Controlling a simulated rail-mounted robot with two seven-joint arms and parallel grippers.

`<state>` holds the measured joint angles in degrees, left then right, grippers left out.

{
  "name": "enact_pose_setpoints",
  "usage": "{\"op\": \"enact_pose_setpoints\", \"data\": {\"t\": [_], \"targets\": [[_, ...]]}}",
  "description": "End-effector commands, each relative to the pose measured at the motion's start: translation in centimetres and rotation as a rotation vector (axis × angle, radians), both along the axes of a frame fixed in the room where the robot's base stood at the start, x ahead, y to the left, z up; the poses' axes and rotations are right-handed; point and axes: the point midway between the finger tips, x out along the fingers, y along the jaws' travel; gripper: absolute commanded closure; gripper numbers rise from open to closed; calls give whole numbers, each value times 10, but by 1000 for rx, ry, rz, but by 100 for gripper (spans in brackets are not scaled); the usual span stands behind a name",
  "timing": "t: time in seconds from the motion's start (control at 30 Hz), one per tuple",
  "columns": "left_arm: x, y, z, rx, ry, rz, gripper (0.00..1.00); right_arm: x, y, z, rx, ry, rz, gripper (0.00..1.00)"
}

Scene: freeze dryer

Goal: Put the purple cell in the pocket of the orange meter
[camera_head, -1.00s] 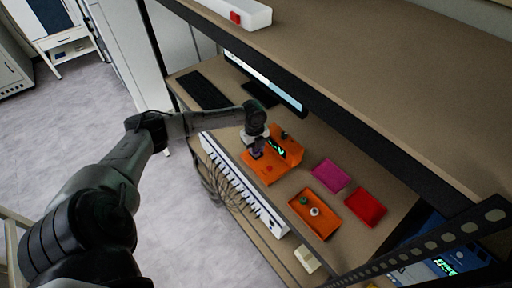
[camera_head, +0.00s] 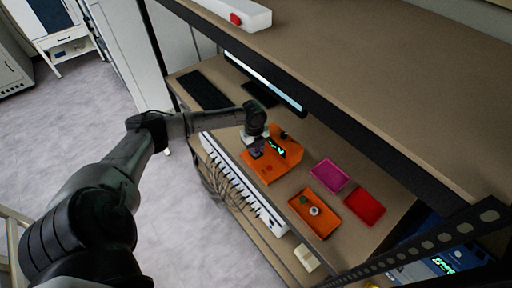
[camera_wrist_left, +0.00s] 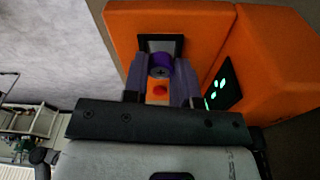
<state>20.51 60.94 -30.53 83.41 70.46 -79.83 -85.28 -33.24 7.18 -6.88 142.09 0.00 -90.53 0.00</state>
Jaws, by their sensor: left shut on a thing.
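The orange meter (camera_head: 270,170) lies on the bench in the head view, with a dark display showing green marks. In the left wrist view the meter (camera_wrist_left: 205,25) fills the top, with a dark square pocket (camera_wrist_left: 152,42) in its face and a red button (camera_wrist_left: 160,90) nearer the gripper. My left gripper (camera_head: 256,153) is over the meter's near left part. In the wrist view my left gripper (camera_wrist_left: 161,72) is shut on the purple cell (camera_wrist_left: 160,62), whose end shows a plus mark. The cell is at the pocket's near edge; how deep it sits is unclear. The right gripper is out of view.
An orange tray (camera_head: 328,233) with a green and a white round item stands right of the meter. A magenta tray (camera_head: 328,176) and a red tray (camera_head: 365,206) are beyond it. A monitor (camera_head: 265,80) stands behind, under the overhanging shelf (camera_head: 390,90). A white keyed strip (camera_head: 245,185) runs along the front.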

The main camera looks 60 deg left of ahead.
Motion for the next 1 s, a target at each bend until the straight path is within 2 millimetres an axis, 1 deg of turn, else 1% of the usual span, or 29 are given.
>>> {"op": "enact_pose_setpoints", "data": {"t": [0.37,1.0], "targets": [[0,0,-2,0,0,0,96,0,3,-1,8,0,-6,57],[0,0,-15,0,1,0,97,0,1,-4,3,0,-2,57]]}}
